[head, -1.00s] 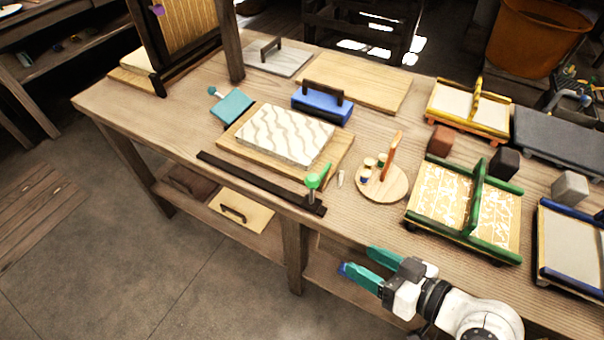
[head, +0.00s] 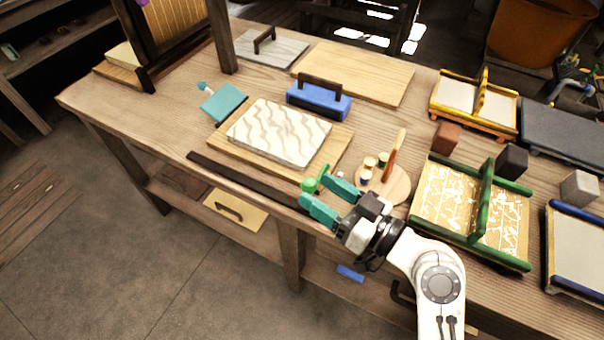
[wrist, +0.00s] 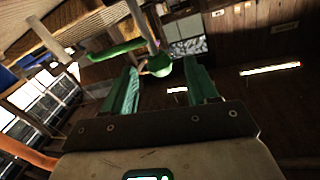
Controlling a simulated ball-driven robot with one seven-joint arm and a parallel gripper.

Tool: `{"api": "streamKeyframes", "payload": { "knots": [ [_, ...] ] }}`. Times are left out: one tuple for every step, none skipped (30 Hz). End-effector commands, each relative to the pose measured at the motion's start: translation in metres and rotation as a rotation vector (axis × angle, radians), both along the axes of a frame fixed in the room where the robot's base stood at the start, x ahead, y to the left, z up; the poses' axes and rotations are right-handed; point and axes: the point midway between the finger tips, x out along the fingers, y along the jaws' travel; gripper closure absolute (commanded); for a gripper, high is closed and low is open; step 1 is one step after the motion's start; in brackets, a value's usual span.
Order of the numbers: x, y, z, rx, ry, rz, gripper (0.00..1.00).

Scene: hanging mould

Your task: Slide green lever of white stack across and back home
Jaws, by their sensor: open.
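The white stack (head: 278,132), with wavy tan lines, lies on a wooden board on the bench. The green lever (head: 311,186) has a round knob and stands at the right end of a dark rail (head: 240,177) along the bench's front edge. My gripper (head: 328,196) is open and empty, its teal fingers pointing at the lever. In the wrist view the green knob (wrist: 159,66) shows between the two fingertips (wrist: 160,72), with a green bar reaching left. I cannot tell whether a finger touches it. My fingers partly hide the rail's right end.
A round wooden stand (head: 393,190) with small pots and an orange upright is close right of my gripper. A green-framed tray (head: 455,250) stands further right. Floor in front is clear.

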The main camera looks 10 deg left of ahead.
Motion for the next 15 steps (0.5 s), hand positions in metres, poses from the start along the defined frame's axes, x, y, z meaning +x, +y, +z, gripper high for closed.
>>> {"api": "streamKeyframes", "payload": {
  "knots": [
    [0.005, 0.008, 0.002, 0.001, 0.001, 0.002, 0.42],
    [0.008, 0.013, 0.002, 0.0, 0.0, 0.003, 0.42],
    [0.011, 0.019, 0.001, 0.0, 0.0, 0.003, 0.42],
    [0.013, 0.023, 0.002, 0.0, -0.001, 0.002, 0.42],
    [0.015, 0.026, 0.002, 0.0, -0.001, 0.002, 0.42],
    [0.018, 0.03, 0.001, -0.001, 0.0, 0.001, 0.42],
    [0.02, 0.033, 0.001, 0.0, 0.0, 0.001, 0.42],
    [0.022, 0.036, 0.001, -0.001, -0.001, 0.0, 0.42],
    [0.023, 0.039, 0.001, -0.001, 0.0, 0.001, 0.42],
    [0.024, 0.041, 0.0, -0.001, 0.0, 0.001, 0.42],
    [0.025, 0.042, 0.0, -0.001, 0.0, 0.001, 0.42],
    [0.026, 0.043, 0.0, -0.001, 0.001, 0.0, 0.42],
    [0.027, 0.044, 0.0, -0.001, 0.001, 0.0, 0.42],
    [0.027, 0.045, 0.0, 0.0, 0.0, -0.001, 0.42],
    [0.027, 0.045, 0.0, 0.0, 0.0, -0.001, 0.42]
  ]
}}
